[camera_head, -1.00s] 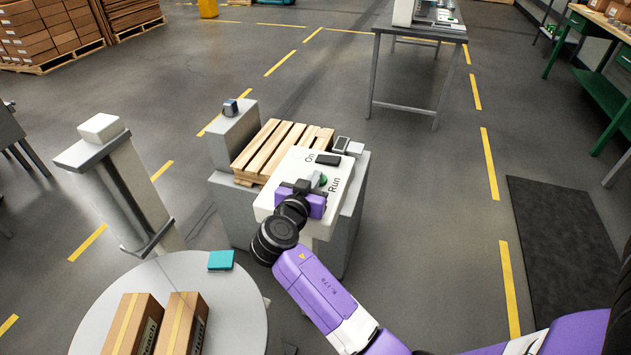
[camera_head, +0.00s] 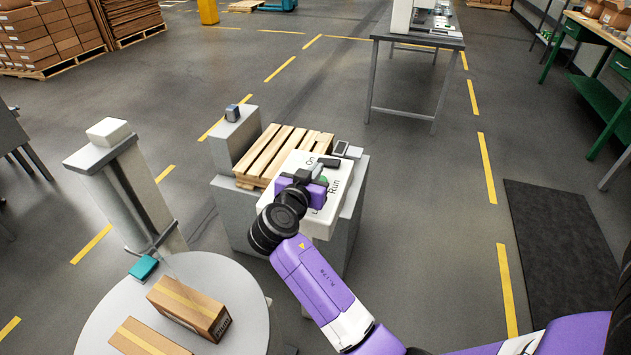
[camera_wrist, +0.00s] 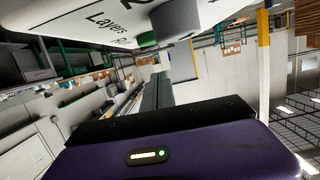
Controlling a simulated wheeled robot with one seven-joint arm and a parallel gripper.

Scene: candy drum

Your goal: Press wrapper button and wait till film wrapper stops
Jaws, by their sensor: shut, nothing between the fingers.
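In the wrist view, the green button (camera_wrist: 147,40) and a grey cylinder (camera_wrist: 176,20) stick out from the panel. My shut fingers (camera_wrist: 157,90) are just below the button in that picture, apart from it.
The wrapper's grey mast (camera_head: 130,195) stands behind the turntable. A metal table (camera_head: 416,40) is further back. Floor with yellow lines is clear on the right, beside a dark mat (camera_head: 560,260).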

